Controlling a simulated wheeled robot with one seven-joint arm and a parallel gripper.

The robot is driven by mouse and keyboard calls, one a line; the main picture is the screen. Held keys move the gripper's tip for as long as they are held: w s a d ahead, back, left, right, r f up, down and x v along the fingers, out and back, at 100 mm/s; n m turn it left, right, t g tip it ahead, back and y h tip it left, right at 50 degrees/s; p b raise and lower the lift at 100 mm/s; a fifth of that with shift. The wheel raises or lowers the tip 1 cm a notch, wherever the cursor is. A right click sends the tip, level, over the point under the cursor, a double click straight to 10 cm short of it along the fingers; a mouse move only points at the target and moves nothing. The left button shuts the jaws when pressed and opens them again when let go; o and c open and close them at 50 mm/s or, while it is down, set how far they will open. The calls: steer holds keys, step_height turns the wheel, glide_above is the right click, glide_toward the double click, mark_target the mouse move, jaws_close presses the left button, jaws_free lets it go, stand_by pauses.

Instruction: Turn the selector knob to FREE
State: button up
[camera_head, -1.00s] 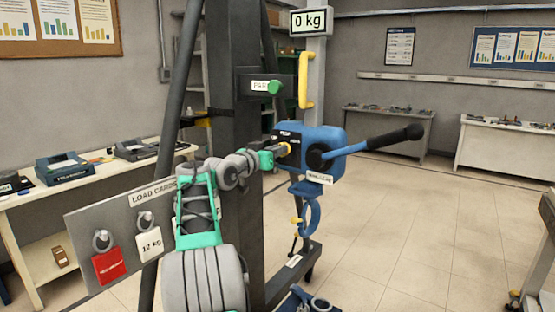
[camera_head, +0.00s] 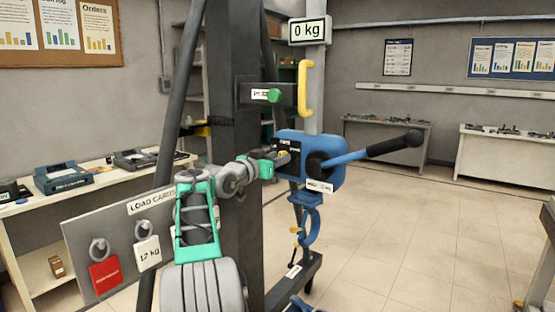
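The blue hoist (camera_head: 322,143) hangs on the dark stand, with a black face on its left side. A small yellowish part, apparently the selector knob (camera_head: 283,158), shows at that face. Its markings are too small to read, so I cannot tell its setting. My gripper (camera_head: 277,161), with green parts, is right at this knob from the left. It partly covers the knob, and whether the fingers touch or grip it cannot be made out. A blue lever with a black grip (camera_head: 395,145) sticks out to the right.
The display (camera_head: 309,30) reads 0 kg. A green button (camera_head: 273,95) and a yellow handle (camera_head: 305,90) are above the hoist. A blue hook (camera_head: 308,222) hangs below. The load card board (camera_head: 95,235) is behind my arm. Open floor lies right.

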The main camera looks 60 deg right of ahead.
steer(key=w+a+b, duration=0.1)
steer(key=a, duration=0.6)
steer(key=shift+a+b, duration=0.3)
steer(key=shift+b, duration=0.1)
